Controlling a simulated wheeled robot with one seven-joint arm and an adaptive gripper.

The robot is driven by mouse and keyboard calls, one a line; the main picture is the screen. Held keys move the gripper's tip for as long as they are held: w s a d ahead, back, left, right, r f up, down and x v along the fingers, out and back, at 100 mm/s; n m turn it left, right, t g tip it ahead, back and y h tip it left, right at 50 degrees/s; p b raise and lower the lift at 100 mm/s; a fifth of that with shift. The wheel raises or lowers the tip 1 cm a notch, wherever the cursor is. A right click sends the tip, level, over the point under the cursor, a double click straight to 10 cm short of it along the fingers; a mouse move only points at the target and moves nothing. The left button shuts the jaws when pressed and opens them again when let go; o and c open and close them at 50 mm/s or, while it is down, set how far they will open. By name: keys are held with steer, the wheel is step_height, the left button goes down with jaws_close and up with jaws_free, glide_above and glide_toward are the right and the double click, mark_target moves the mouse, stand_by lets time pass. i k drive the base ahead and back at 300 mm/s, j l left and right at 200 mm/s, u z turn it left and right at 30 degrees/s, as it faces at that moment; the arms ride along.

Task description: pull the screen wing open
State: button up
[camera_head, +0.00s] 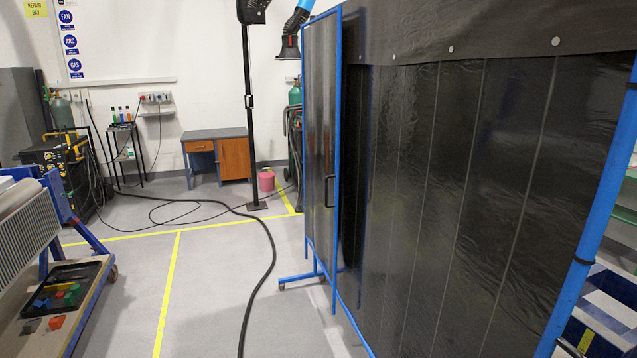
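The screen wing (319,110) is a tall, narrow dark panel in a blue frame. It stands upright at the left end of the main welding screen (440,190), which has dark hanging strips and a blue frame. A black handle (329,191) is fixed on the wing, toward its right edge. The wing's blue foot with castors (303,278) rests on the floor. I cannot tell exactly how far the wing is turned from the main screen. My gripper is not in view.
A black cable (268,270) runs along the grey floor left of the wing. A cart (75,310) with a tray stands at the left. A black post (249,120), a pink bucket (267,180) and a desk (217,155) are behind. The middle floor is otherwise open.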

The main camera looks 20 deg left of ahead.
mark_target(321, 42)
steer(key=k+j, duration=0.1)
steer(key=j, duration=0.35)
steer(key=k+j+z, duration=0.1)
steer(key=j, duration=0.4)
steer(key=k+j, duration=0.1)
steer(key=j, duration=0.35)
steer(key=i+j, duration=0.2)
steer(key=j, duration=0.15)
steer(key=i+j+z, duration=0.15)
steer(key=i+j, duration=0.2)
steer(key=j, duration=0.3)
steer(key=i+j+z, duration=0.1)
steer(key=j, duration=0.25)
steer(key=i+j+z, duration=0.1)
steer(key=i+j, duration=0.45)
steer(key=i, duration=0.2)
steer(key=i+j, duration=0.35)
steer(key=i+l+z, duration=0.05)
steer(key=i, duration=0.05)
